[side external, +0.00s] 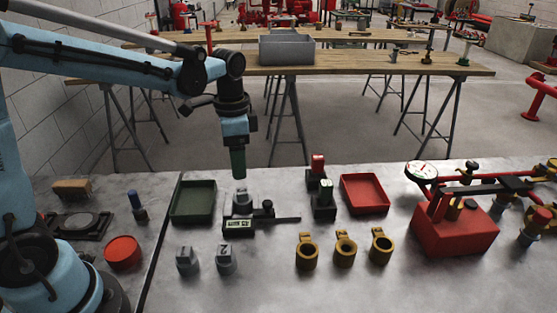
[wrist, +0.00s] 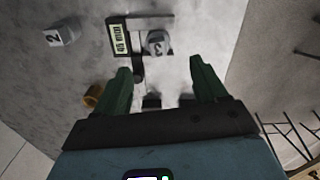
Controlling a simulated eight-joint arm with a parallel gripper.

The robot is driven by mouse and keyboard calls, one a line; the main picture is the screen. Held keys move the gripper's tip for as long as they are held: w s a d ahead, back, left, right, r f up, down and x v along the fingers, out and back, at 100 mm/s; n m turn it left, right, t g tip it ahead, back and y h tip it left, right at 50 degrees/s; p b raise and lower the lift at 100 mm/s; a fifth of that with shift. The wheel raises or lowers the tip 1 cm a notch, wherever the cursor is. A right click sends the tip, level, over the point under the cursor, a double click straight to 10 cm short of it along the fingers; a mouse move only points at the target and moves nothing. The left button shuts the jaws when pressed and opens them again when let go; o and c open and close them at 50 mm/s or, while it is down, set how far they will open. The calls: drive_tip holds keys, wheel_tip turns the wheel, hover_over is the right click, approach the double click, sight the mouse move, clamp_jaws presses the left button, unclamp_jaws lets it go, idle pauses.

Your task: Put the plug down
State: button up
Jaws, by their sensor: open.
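A grey plug (side external: 242,201) marked 3 stands upright at the black measuring fixture (side external: 238,228), which has a "45 mm" label. In the wrist view the plug (wrist: 158,43) is just beyond my fingertips, next to the label (wrist: 120,38); I cannot tell whether it touches the fixture's jaws. My gripper (side external: 238,176) points down with its green fingers directly above the plug. In the wrist view my gripper (wrist: 160,62) is open, with its two fingers well apart and nothing between them. The plug's lower part is hidden in the side view.
Two more grey plugs (side external: 187,260) stand in front; one marked 2 (wrist: 60,34) shows in the wrist view. A green tray (side external: 193,218) is left, a red tray (side external: 364,208) right. Several brass rings (side external: 345,250) stand front right. Two upright fittings (side external: 324,203) stand near the fixture.

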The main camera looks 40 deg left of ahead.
drive_tip(key=s+r+n+t, duration=0.2)
drive_tip(key=s+n+t, duration=0.4)
drive_tip(key=s, duration=0.2)
drive_tip(key=shift+s+d+r, duration=0.25)
drive_tip(key=shift+d+r, duration=0.15)
drive_tip(key=shift+s+f+n+t, duration=0.2)
drive_tip(key=shift+s+n+t, duration=0.1)
drive_tip(key=shift+n+t, duration=0.2)
drive_tip(key=shift+s, duration=0.1)
drive_tip(key=shift+c, duration=1.2)
drive_tip(key=shift+d+f, duration=0.1)
drive_tip(key=shift+f, duration=0.05)
